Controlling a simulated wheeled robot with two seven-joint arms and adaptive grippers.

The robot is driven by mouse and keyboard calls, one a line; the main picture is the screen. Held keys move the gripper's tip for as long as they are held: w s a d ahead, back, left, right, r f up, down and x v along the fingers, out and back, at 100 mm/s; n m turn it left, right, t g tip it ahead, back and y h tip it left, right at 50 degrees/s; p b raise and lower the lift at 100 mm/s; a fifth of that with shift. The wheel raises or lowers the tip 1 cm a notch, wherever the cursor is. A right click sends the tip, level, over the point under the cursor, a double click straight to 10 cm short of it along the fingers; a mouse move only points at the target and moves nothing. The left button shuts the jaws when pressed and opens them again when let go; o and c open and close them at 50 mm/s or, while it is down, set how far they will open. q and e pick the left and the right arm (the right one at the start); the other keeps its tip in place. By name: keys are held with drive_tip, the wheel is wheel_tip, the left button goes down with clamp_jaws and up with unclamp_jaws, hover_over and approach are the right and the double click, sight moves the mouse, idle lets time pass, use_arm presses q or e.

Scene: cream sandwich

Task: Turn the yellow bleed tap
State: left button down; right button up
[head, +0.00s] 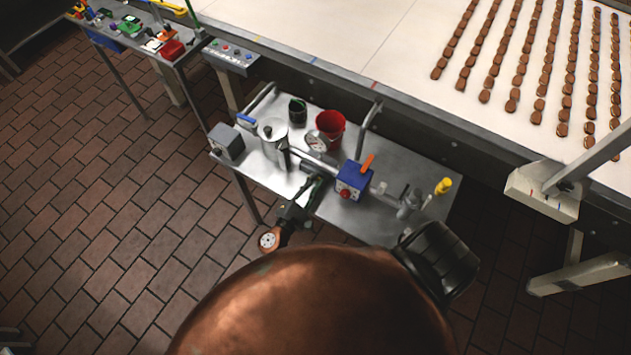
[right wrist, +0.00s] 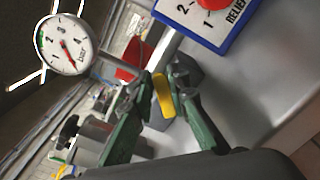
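The yellow bleed tap (right wrist: 164,96) shows in the right wrist view, between the fingertips of my right gripper (right wrist: 166,92). There the gripper hides the tap. The relief box also shows in the right wrist view (right wrist: 228,32). My left gripper is not in view.
A pressure gauge (head: 317,142), red bucket (head: 330,124), steel jug (head: 273,134) and dark cup (head: 297,111) crowd the steel bench (head: 345,216). A separate yellow-topped fitting (head: 443,186) stands at the right. A conveyor (head: 335,35) with rows of brown biscuits lies behind.

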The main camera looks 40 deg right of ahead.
drive_tip(key=o, duration=0.3)
drive_tip(key=shift+v, duration=3.75)
